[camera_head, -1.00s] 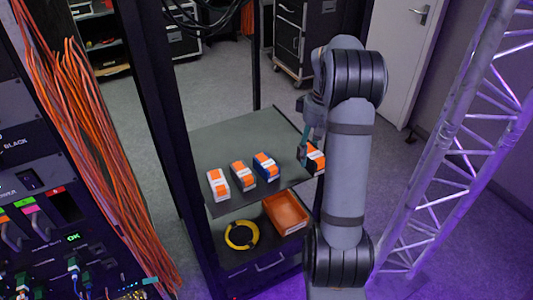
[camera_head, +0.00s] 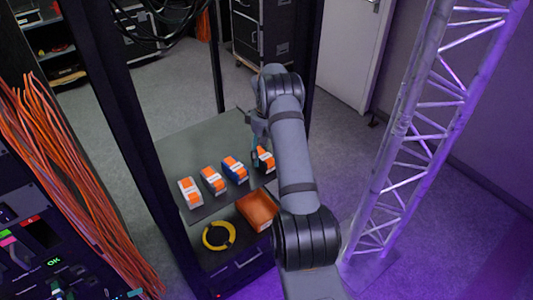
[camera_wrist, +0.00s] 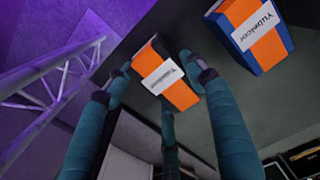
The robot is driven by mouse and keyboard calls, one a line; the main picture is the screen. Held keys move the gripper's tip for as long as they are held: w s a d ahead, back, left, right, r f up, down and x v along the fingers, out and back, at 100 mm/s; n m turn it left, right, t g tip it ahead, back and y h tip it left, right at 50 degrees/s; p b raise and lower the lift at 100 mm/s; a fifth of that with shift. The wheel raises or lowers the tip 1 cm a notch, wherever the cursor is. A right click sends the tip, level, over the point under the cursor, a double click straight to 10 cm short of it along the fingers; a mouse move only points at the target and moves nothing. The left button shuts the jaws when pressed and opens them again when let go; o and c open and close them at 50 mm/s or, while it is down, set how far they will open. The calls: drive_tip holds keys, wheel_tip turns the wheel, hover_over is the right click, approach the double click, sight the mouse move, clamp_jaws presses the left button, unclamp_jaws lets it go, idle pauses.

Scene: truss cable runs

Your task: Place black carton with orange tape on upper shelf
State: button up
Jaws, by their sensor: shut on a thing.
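The black carton with orange tape (camera_head: 265,160) is in my gripper (camera_head: 257,152) at the right edge of the upper shelf (camera_head: 185,143). In the wrist view the carton (camera_wrist: 178,92) shows its orange tape and white label between my fingers (camera_wrist: 158,68). It is at the right end of a row, apart from a blue carton with orange tape (camera_head: 235,170). A grey carton (camera_head: 213,181) and a white carton (camera_head: 190,193) stand further left. The carton's underside is hidden, so I cannot tell whether it touches the shelf.
The lower shelf holds an orange bin (camera_head: 258,210) and a yellow cable coil (camera_head: 219,236). Dark rack posts (camera_head: 118,105) frame the shelves. A metal truss (camera_head: 410,140) stands at right, and orange cables (camera_head: 70,190) hang at left. The upper shelf's back area is clear.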

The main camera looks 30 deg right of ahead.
drive_tip(key=shift+f, duration=0.1)
drive_tip(key=shift+f, duration=0.1)
drive_tip(key=shift+f+b, duration=0.15)
drive_tip(key=shift+b, duration=0.15)
drive_tip(key=o, duration=1.3)
wheel_tip(320, 180, up, 12)
drive_tip(key=shift+r, duration=0.25)
